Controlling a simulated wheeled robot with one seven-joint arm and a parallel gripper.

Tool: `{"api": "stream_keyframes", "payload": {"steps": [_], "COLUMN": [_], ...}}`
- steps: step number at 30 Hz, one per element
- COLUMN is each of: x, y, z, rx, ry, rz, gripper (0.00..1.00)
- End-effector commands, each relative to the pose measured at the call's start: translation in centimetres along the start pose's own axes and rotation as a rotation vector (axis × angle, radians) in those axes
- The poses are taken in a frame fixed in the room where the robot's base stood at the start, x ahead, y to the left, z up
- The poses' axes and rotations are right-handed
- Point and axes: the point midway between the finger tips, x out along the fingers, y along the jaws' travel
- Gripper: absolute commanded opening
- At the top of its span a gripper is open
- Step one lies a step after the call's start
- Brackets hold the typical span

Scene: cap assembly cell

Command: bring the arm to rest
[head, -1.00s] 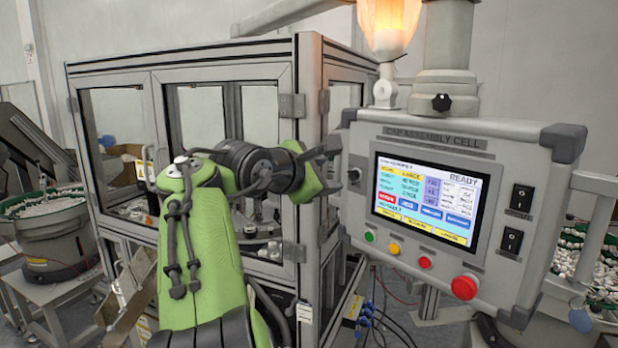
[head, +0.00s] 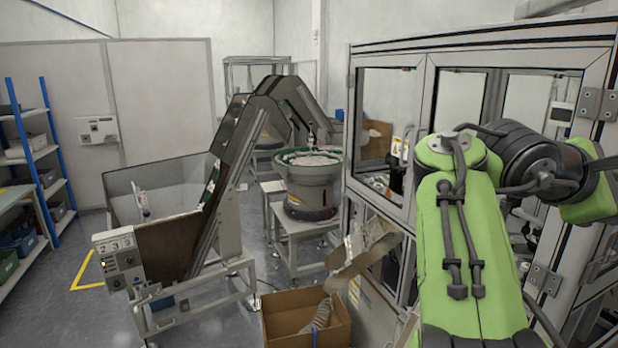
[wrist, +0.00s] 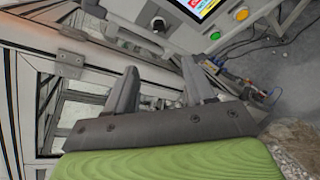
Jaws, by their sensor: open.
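My green arm reaches up at the right of the head view, in front of the framed assembly cell (head: 388,60). Its end runs off toward the right edge, so the gripper fingers do not show there. In the wrist view my gripper (wrist: 160,90) is open, its two dark fingers apart with nothing between them. The cell's door frame (wrist: 30,35) is to the left of the fingers. The control panel (wrist: 155,18) with its screen and buttons is beyond them at the top.
At left are a hopper with an inclined conveyor (head: 225,165), a bowl feeder (head: 310,185) and blue-posted shelves (head: 40,150). A cardboard box (head: 290,318) stands on the floor below a chute. Cables (wrist: 262,50) hang near the panel. Floor at lower left is open.

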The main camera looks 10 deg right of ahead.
Motion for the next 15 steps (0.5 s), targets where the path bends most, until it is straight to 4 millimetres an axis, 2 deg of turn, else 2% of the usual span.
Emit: {"api": "stream_keyframes", "payload": {"steps": [2, 4, 5, 7, 9, 11, 14, 15], "x": [1.4, 2.6, 2.8, 2.0, -0.2, -3.0, -8.6, -10.9], "y": [-1.3, -3.3, -4.4, -7.1, -10.0, -12.8, -18.5, -21.1], "z": [-1.8, -5.2, -7.0, -11.3, -15.1, -17.8, -21.1, -22.1], "rx": [0.065, 0.184, 0.246, 0.396, 0.532, 0.632, 0.759, 0.796], "ry": [0.086, 0.234, 0.31, 0.493, 0.657, 0.779, 0.929, 0.966], "rz": [-0.015, -0.046, -0.068, -0.138, -0.235, -0.338, -0.537, -0.621], "gripper": [0.53, 0.53, 0.53, 0.53, 0.53, 0.53, 0.53, 0.53]}}
